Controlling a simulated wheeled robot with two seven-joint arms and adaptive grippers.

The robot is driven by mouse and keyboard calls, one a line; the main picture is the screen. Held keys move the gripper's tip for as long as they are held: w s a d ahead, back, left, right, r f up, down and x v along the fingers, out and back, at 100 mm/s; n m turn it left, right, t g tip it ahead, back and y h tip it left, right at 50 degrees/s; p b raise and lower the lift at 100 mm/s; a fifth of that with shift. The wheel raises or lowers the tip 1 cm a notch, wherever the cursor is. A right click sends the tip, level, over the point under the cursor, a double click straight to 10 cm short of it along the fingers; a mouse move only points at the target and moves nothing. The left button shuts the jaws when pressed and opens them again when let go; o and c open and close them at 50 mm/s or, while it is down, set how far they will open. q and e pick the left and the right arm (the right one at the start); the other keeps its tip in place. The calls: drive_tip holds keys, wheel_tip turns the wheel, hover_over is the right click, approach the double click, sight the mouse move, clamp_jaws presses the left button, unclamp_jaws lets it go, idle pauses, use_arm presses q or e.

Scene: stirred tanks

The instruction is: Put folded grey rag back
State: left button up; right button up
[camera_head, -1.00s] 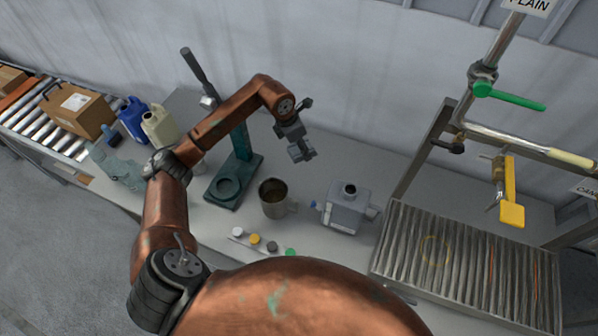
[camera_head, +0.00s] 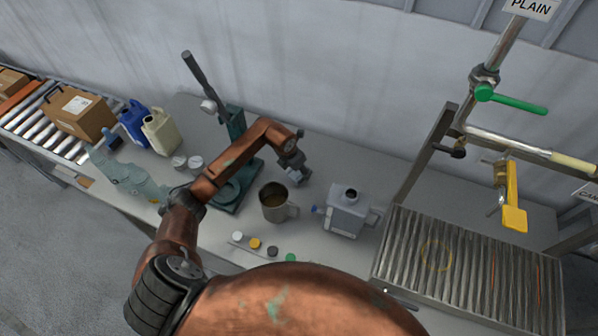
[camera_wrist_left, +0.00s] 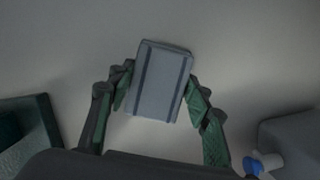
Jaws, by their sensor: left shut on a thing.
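The folded grey rag (camera_wrist_left: 160,85) is a small grey block with two darker stripes, seen in the left wrist view. My left gripper (camera_wrist_left: 158,95) is shut on it, with a green-padded finger on each side. The rag is small there and partly hidden by the fingers. I cannot tell whether it touches the bench. My right gripper is not in view.
A green press stand (camera_head: 228,196) is to the left. Several caps (camera_head: 255,243) lie at the front. A ribbed drain tray (camera_head: 420,250) is at right.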

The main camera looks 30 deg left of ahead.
use_arm(q)
drive_tip(key=shift+f, duration=0.55)
drive_tip(key=shift+f, duration=0.15)
drive_tip(key=o, duration=1.2)
